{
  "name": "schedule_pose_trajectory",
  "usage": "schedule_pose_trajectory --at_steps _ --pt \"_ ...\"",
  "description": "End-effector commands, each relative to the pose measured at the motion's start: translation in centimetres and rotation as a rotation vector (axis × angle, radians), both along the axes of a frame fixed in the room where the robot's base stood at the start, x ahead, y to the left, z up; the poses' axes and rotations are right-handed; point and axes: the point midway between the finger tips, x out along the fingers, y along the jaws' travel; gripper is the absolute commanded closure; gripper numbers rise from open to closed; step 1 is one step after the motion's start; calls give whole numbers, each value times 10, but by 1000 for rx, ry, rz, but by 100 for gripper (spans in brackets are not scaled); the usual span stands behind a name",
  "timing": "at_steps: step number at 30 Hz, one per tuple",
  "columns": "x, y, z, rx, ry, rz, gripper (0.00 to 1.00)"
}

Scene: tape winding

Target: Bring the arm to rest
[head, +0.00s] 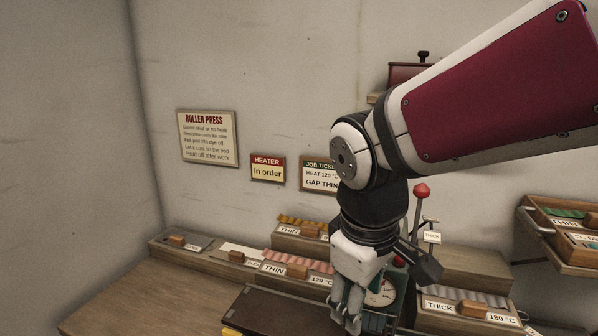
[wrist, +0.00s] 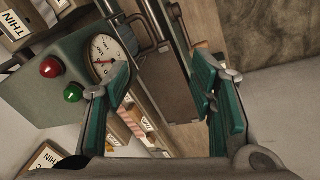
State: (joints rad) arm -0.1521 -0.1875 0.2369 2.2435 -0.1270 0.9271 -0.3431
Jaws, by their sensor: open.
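My gripper (head: 346,306) points down in the head view, in front of the press and its dial. In the wrist view my gripper (wrist: 165,95) shows two green-padded fingers held apart with nothing between them. Beyond the fingers is the press (wrist: 55,95), a grey-green housing with a round dial (wrist: 104,52), a red button (wrist: 50,67) and a green button (wrist: 73,93). My maroon and white arm comes in from the upper right of the head view and hides part of the wall and bench. Contact between gripper and press cannot be told.
Trays labelled THIN (head: 272,268) and THICK (head: 440,306) line the bench back. A red-knobbed lever (head: 422,190) stands right of my wrist. A wooden drawer (head: 565,240) is at far right. Wall signs include the ROLLER PRESS board (head: 207,138). The bench's left front (head: 150,295) is bare.

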Motion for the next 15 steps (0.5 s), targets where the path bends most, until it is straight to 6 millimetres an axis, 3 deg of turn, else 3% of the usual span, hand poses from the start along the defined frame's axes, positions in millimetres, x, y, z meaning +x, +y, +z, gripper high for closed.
schedule_pose_trajectory --at_steps 1,6,10,15 --pt "-11 -17 8 17 -27 -79 49" --pt "-50 -61 23 96 -95 -346 49" --pt "-81 -85 27 170 -140 -529 49" --pt "-109 -101 25 251 -176 -691 49"
